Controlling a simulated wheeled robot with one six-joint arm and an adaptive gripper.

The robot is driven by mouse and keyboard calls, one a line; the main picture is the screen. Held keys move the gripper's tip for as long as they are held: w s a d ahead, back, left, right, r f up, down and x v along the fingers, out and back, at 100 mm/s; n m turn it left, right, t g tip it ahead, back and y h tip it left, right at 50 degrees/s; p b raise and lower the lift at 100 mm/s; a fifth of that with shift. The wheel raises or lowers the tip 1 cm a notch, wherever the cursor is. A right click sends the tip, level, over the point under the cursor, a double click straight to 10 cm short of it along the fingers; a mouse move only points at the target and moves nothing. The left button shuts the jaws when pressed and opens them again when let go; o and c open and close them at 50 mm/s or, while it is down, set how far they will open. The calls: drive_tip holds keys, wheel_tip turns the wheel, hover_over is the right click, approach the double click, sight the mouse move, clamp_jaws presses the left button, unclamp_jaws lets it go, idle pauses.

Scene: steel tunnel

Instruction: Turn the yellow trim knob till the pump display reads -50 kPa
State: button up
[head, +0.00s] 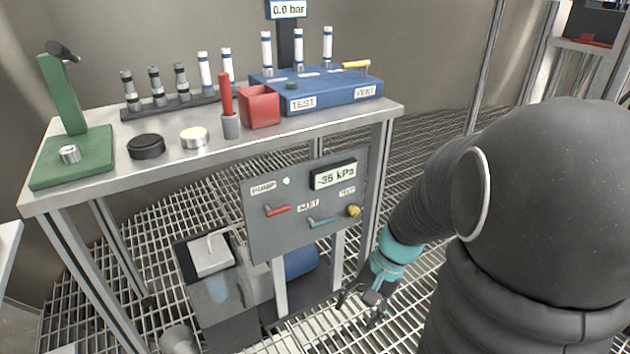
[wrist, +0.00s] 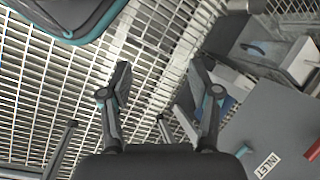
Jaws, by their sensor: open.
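The yellow trim knob (head: 354,211) sits at the right side of the grey pump panel (head: 262,232) in the head view, under a small label that is hard to read. The pump display (head: 334,175) above it reads -35 kPa. My gripper (head: 362,302) is below and slightly right of the knob, in front of the panel's lower right, apart from it. In the wrist view my gripper (wrist: 160,75) is open and empty, with grating between its fingers. The panel (wrist: 265,125) shows at the right there, with the INLET label; the knob is not in that view.
A red lever (head: 278,210) and a teal lever (head: 321,221) sit left of the knob. The bench (head: 290,132) above carries a blue test block (head: 335,95), a red box (head: 260,107) and other parts. Pump equipment (head: 215,290) stands below. Open grating lies right of the panel.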

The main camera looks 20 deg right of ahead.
drive_tip(key=w+f+m+t+y, duration=0.3)
drive_tip(key=w+f+m+y, duration=0.3)
drive_tip(key=w+m, duration=0.15)
drive_tip(key=m+t+h, duration=0.6)
drive_tip(key=m+t, duration=0.9)
drive_tip(key=m, duration=0.4)
approach(356, 214)
drive_tip(key=p+x, duration=0.1)
drive_tip(key=x, duration=0.9)
drive_tip(key=shift+w+a+r, duration=0.1)
drive_tip(key=shift+w+r, duration=0.05)
drive_tip(key=shift+w, duration=0.05)
drive_tip(key=c, duration=1.2)
